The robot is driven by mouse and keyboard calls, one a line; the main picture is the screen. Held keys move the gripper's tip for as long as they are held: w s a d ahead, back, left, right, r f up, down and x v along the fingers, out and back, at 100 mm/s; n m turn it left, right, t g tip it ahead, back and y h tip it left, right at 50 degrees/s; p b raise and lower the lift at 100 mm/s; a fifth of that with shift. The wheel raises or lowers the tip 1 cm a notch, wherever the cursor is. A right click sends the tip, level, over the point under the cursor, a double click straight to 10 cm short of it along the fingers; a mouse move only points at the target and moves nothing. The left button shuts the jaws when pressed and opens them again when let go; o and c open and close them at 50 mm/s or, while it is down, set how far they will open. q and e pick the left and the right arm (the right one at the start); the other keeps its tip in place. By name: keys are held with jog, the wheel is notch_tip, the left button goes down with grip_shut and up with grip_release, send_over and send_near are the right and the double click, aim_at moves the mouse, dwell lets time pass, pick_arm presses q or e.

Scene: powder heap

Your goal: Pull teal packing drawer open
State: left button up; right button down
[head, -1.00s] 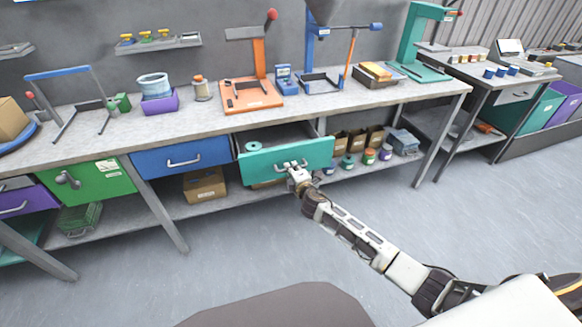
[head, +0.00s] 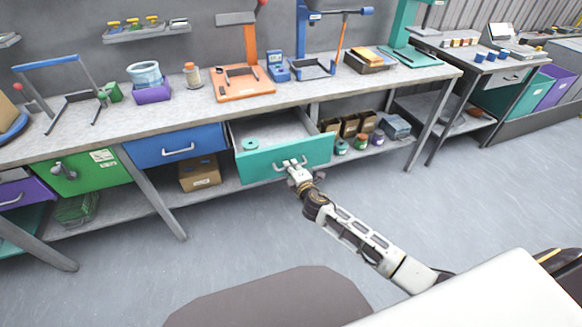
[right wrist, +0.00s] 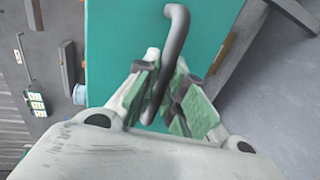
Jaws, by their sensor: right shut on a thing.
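The teal drawer (head: 262,164) hangs under the workbench and stands well open, with its grey inside and a small teal ring (head: 250,144) in view. Its grey bar handle (head: 289,163) is on the front face. My right gripper (head: 296,171) is at that handle. In the right wrist view the gripper (right wrist: 165,95) has its green-padded fingers on either side of the dark handle bar (right wrist: 176,45), shut on it, with the teal front (right wrist: 125,40) behind. My left gripper is not in view.
The workbench (head: 200,110) carries an orange press (head: 243,85) and other tools. A blue drawer (head: 175,147) and a green one (head: 95,172) are shut at the left. Jars and boxes sit on the lower shelf (head: 225,188). The floor (head: 450,210) at right is clear.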

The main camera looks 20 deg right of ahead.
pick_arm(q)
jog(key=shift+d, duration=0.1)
pick_arm(e)
jog(key=c, duration=1.6)
grip_release()
jog(key=shift+o, duration=0.5)
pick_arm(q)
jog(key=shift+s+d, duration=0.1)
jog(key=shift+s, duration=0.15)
pick_arm(e)
jog(key=v, duration=1.2)
